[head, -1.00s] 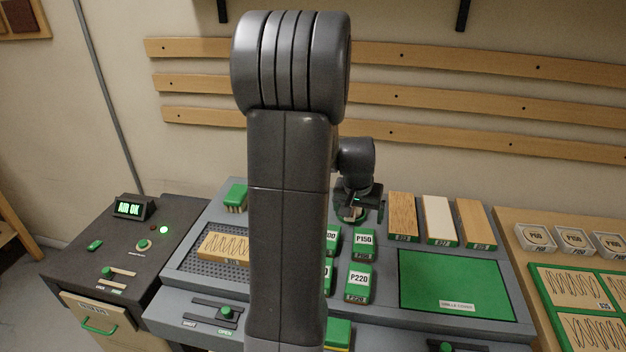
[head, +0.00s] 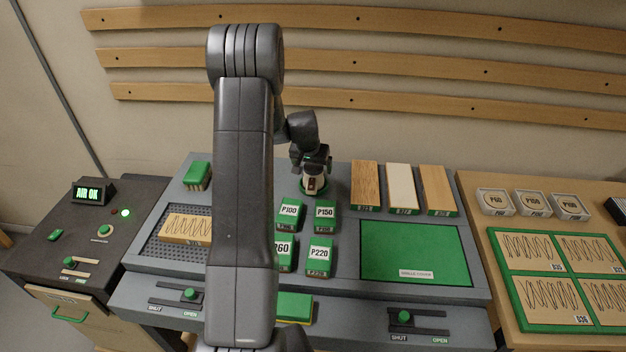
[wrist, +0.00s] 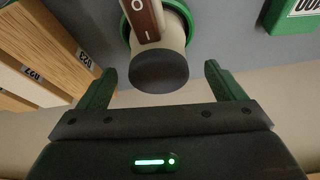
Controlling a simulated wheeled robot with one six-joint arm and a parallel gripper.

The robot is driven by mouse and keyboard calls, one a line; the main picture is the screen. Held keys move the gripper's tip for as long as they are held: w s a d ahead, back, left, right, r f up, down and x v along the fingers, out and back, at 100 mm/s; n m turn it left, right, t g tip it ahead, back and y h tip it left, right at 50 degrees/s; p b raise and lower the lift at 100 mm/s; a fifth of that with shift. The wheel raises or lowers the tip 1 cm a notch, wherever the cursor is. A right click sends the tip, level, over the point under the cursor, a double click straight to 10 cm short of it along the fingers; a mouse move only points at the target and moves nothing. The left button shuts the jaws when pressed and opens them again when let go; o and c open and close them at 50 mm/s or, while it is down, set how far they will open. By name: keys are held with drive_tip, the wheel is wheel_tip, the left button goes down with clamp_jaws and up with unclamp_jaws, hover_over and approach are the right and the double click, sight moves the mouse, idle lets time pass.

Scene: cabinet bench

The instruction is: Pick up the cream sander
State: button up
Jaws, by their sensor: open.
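The cream sander (head: 313,186) stands upright on the grey bench, at the back behind the labelled grit blocks. Its green base ring and brown switch strip show in the head view, with its upper part partly hidden by my gripper. In the wrist view the sander (wrist: 172,30) shows its cream body, a brown strip marked O and I, a dark grey end and a green base. My gripper (wrist: 158,88) is open, its two green fingers on either side of the sander's dark end in the picture. In the head view my gripper (head: 311,160) is above the sander.
Wooden blocks (head: 400,185) stand right of the sander. Grit blocks P150 (head: 325,214) and P100 (head: 290,213) stand in front. A green mat (head: 415,252) lies at right front. My arm hides part of the bench's left middle.

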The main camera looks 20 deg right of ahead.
drive_tip(key=x, duration=0.5)
drive_tip(key=shift+f, duration=0.35)
drive_tip(key=shift+r, duration=0.1)
drive_tip(key=c, duration=1.5)
wheel_tip(320, 180, up, 10)
drive_tip(key=shift+p, duration=0.55)
drive_tip(key=shift+c, duration=0.2)
